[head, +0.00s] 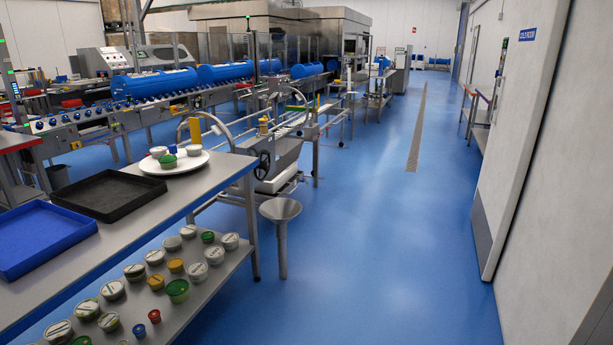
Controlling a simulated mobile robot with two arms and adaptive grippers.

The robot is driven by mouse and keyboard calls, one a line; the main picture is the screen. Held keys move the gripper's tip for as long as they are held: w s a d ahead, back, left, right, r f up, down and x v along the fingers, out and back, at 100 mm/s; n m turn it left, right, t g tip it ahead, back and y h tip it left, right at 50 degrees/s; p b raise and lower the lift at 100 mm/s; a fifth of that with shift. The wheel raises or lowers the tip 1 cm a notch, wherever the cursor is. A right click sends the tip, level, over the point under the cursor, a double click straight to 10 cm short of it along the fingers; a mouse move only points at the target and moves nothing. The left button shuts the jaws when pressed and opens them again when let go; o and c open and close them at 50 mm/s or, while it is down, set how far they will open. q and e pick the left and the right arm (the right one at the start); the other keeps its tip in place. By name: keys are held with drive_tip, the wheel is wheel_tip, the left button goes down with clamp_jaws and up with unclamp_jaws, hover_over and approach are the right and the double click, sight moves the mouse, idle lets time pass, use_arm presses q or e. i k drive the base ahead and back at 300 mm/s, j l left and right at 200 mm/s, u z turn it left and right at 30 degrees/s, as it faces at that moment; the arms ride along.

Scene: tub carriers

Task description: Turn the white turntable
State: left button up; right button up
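The white turntable (148,168) is a round flat disc near the far right corner of the grey metal table at the left of the head view. On it stand a tall yellow cylinder (195,131), a white and blue tub (158,152), a green tub (168,161) and a white and green tub (194,150). Neither of my grippers shows in the head view.
A black tray (104,216) and a blue tray (72,259) lie on the table (192,192) left of the turntable. A lower shelf (215,285) holds several lidded tubs. A conveyor line (125,118) runs behind. Blue floor (390,240) is open to the right, bounded by a white wall.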

sight(148, 165)
drive_tip(key=i+u, duration=0.15)
drive_tip(key=i, duration=0.35)
drive_tip(key=i+u, duration=0.2)
drive_tip(key=i, duration=0.3)
drive_tip(key=i+l+u, duration=0.15)
drive_tip(key=i, duration=0.3)
drive_tip(key=i+l+u, duration=0.2)
drive_tip(key=i, duration=0.3)
